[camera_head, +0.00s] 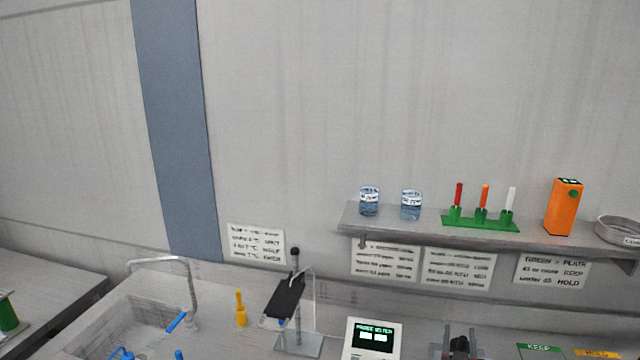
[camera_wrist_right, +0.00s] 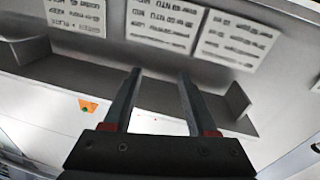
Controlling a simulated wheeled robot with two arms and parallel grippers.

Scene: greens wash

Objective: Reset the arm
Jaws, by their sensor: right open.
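My right gripper (camera_wrist_right: 160,76) is open in the right wrist view. Its two dark fingers are apart with nothing between them. Beyond them is the underside of the wall shelf (camera_wrist_right: 160,98), with wall notices (camera_wrist_right: 160,22) at the top of that view, apparently upside down. In the head view a dark shape (camera_head: 459,344) at the bottom edge, right of the meter, may be part of this gripper; I cannot tell for sure. My left gripper is in neither view.
The head view shows the shelf (camera_head: 430,236) with two beakers (camera_head: 369,203), a green tube rack (camera_head: 480,222), an orange device (camera_head: 563,208) and a round dish (camera_head: 618,230). Below are a sink (camera_head: 130,325), a black device on a stand (camera_head: 285,295) and a meter (camera_head: 372,340).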

